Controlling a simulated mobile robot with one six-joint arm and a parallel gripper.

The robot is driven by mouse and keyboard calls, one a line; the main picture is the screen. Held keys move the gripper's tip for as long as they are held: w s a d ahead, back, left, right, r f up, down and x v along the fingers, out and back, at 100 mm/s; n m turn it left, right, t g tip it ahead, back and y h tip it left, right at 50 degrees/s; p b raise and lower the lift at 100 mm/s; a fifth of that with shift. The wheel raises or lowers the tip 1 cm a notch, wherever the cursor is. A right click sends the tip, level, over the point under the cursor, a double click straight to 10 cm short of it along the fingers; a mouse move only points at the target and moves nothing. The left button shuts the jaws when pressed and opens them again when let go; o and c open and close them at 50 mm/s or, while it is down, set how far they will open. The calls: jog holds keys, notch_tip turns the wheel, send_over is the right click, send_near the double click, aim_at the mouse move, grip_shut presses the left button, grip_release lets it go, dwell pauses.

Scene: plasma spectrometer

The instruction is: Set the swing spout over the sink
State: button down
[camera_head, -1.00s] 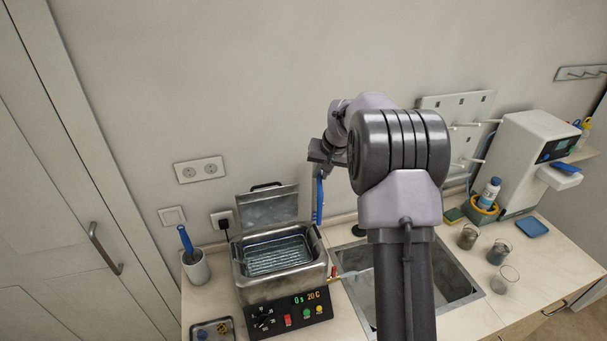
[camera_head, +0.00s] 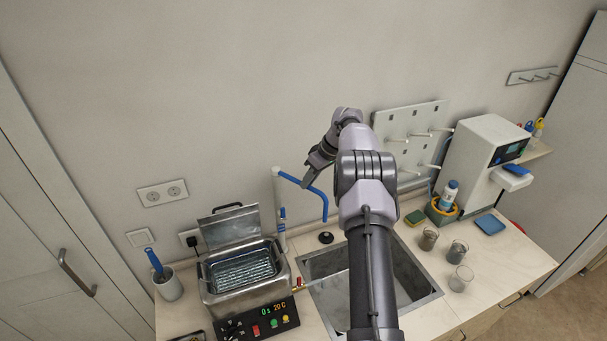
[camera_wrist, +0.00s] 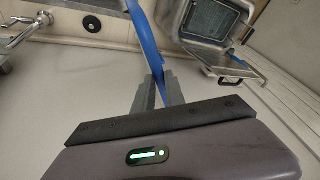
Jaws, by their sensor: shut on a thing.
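The swing spout (camera_head: 305,184) is a bent blue tube on a pale upright post (camera_head: 277,200) behind the counter. It reaches right from the post and its end bends down near the sink's back left corner. I cannot tell whether the end is over the basin. My gripper (camera_head: 309,181) is shut on the blue tube near its upper part. In the wrist view my gripper (camera_wrist: 160,88) has the spout (camera_wrist: 148,48) between its fingers. The sink (camera_head: 322,262) is a steel basin, partly hidden by my arm.
An ultrasonic bath (camera_head: 240,292) with a raised lid stands left of the sink. A black round knob (camera_head: 325,238) sits behind the sink. Several beakers (camera_head: 459,251) stand to its right, with a white spectrometer (camera_head: 482,150) and a pegboard (camera_head: 408,120) behind.

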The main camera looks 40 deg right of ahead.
jog(key=shift+w+d+n+p, duration=0.2)
jog(key=shift+d+n+p, duration=0.3)
jog(key=shift+p, duration=0.4)
jog(key=c, duration=1.4)
grip_release()
